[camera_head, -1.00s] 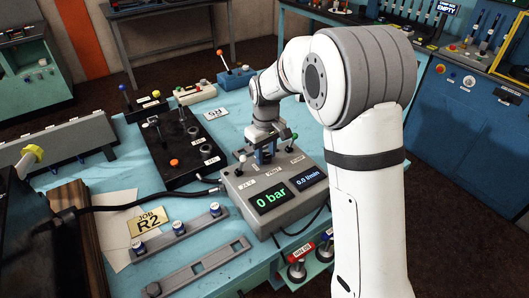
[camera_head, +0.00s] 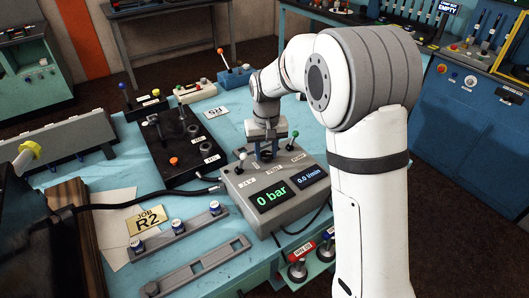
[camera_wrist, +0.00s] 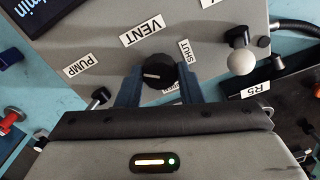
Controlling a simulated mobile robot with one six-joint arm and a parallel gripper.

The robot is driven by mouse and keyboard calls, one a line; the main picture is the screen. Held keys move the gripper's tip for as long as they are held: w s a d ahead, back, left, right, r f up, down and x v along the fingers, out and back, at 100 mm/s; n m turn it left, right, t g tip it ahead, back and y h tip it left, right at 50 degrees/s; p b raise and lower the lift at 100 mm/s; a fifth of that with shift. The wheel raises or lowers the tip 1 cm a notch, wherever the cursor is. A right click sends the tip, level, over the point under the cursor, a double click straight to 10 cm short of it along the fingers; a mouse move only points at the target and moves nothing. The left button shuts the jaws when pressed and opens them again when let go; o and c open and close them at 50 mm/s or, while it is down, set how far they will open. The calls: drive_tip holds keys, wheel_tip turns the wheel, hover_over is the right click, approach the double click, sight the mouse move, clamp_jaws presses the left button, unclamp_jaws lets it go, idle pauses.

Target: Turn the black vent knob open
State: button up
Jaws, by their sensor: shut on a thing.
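The black vent knob (camera_wrist: 158,70) stands on the grey control box (camera_wrist: 210,20), with a light line on its top. It sits between the two blue fingers of my gripper (camera_wrist: 160,80), which is shut on it. A VENT label (camera_wrist: 142,31) and a SHUT label (camera_wrist: 185,51) lie beside the knob. Another label near the fingers is partly hidden. In the head view my gripper (camera_head: 266,150) is down at the back of the control box (camera_head: 240,190), and the knob is hidden there. The box's displays (camera_head: 271,199) read 0 bar and 0.0 l/min.
A white-tipped lever (camera_wrist: 240,62) stands right of the knob in the wrist view. A green-tipped lever (camera_head: 294,135) stands close right of my gripper. A black hose (camera_head: 150,198) runs left from the box. A black block (camera_head: 180,150) lies to the left.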

sight(267, 154)
drive_tip(key=m+b, duration=0.1)
drive_tip(key=m, duration=0.4)
drive_tip(key=shift+m, duration=0.3)
drive_tip(key=m, duration=0.5)
idle(0.4)
drive_tip(key=o, duration=1)
drive_tip(key=shift+c, duration=0.2)
wheel_tip(267, 154, up, 8)
drive_tip(key=shift+f+b, duration=0.1)
drive_tip(key=shift+b, duration=0.5)
drive_tip(key=shift+s+d, duration=0.1)
